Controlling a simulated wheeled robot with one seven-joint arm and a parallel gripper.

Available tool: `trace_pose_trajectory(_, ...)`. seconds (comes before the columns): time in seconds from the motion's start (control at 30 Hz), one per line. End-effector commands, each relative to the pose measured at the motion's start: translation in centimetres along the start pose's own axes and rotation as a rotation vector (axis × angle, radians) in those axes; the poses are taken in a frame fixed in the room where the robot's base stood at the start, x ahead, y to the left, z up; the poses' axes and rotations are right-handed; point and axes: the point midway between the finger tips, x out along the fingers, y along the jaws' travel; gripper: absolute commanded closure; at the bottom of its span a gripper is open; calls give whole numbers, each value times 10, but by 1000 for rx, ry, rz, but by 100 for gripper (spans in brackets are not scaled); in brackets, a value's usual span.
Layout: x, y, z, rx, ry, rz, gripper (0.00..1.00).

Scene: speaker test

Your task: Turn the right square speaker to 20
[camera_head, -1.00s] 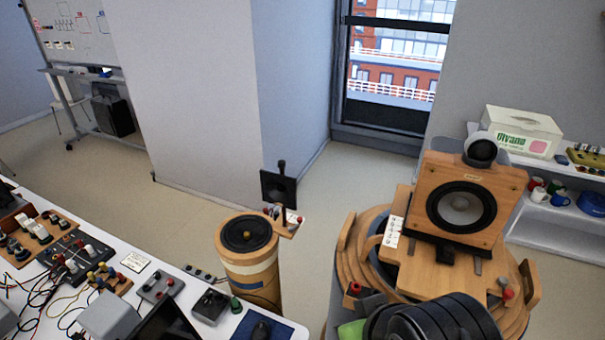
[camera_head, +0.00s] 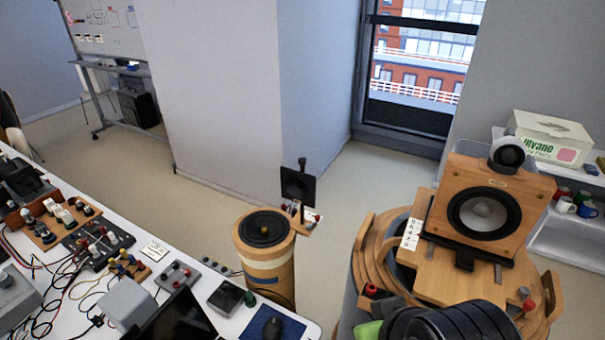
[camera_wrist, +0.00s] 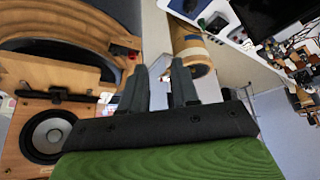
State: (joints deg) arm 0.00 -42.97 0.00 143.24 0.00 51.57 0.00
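The right square speaker (camera_head: 521,230) is a wooden box with a round black-rimmed cone, tilted back on a round wooden stand (camera_head: 391,278) at the right of the head view. A white marked strip (camera_head: 411,236) lies beside its left edge; its marks are too small to read. In the wrist view the speaker (camera_wrist: 14,158) shows at the lower left. My gripper (camera_wrist: 160,76) is open and empty, its dark fingers pointing away from the camera, to the right of the speaker in that picture. In the head view my black and green arm parts cover the stand's front.
A cylindrical speaker (camera_head: 265,268) with a small black square panel (camera_head: 298,186) stands left of the stand. A white table (camera_head: 205,318) crowded with switch boxes and wires fills the lower left. A shelf (camera_head: 570,238) with cups is at right. Floor behind the cylinder is clear.

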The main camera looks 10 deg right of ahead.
Motion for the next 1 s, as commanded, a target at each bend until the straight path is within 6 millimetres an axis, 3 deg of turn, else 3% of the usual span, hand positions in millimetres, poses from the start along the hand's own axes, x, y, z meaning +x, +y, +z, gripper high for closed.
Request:
trace_pose_trajectory(0.23, 0, 0, 0, 0, 0, 0, 70)
trace_pose_trajectory(0.37, 10, -5, -15, -30, 27, -22, 51)
trace_pose_trajectory(0.47, 42, -16, -66, -116, 127, -99, 51)
trace_pose_trajectory(0.57, 82, -23, -136, -212, 299, -204, 51)
trace_pose_trajectory(0.7, 133, -4, -219, -285, 576, -322, 51)
trace_pose_trajectory(0.83, 171, 38, -266, -291, 833, -390, 51)
trace_pose_trajectory(1.0, 188, 79, -285, -263, 1033, -422, 51)
